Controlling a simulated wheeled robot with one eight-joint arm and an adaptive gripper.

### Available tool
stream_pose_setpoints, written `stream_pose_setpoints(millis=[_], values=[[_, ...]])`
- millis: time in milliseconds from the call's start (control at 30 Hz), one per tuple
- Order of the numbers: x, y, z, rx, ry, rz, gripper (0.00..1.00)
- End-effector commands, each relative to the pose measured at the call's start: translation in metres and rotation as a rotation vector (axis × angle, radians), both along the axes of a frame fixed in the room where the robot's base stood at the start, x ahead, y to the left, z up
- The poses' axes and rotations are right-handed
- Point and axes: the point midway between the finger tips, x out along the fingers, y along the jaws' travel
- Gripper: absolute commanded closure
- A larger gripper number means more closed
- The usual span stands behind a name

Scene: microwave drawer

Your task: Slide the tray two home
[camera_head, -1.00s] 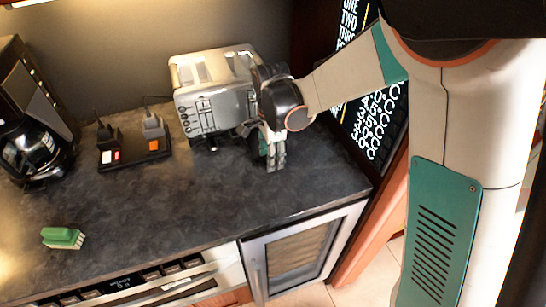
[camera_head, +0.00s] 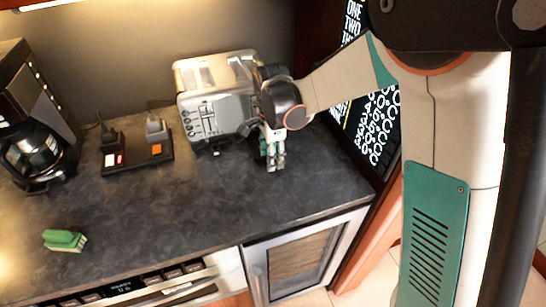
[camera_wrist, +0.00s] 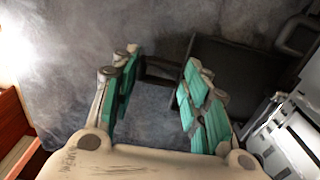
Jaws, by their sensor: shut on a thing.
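A silver toaster (camera_head: 220,98) stands at the back of the counter, and its lower edge shows at the right in the wrist view (camera_wrist: 285,130). A dark flat tray (camera_wrist: 238,68) sticks out from it, with a bar handle at its outer end. My gripper (camera_wrist: 160,72) has its teal fingers either side of that handle and is shut on it. In the head view my gripper (camera_head: 274,163) points down just right of the toaster, and the held tray is mostly hidden there. A second dark handle (camera_wrist: 296,36) shows at the wrist view's upper right. No tray number is readable.
A black switch box (camera_head: 138,152) with plugs and a coffee maker (camera_head: 35,150) stand to the left. A green sponge (camera_head: 65,240) lies near the front edge. The dark counter (camera_head: 190,205) is clear in front of the toaster. A dark lettered board (camera_head: 375,125) stands at right.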

Motion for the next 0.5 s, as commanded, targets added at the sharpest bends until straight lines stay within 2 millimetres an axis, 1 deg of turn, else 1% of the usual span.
stream_pose_setpoints(millis=[267, 500], values=[[0.0094, 0.0026, 0.0002, 0.000, 0.000, 0.000, 1.00], [0.0106, 0.0029, 0.0002, 0.000, 0.000, 0.000, 1.00]])
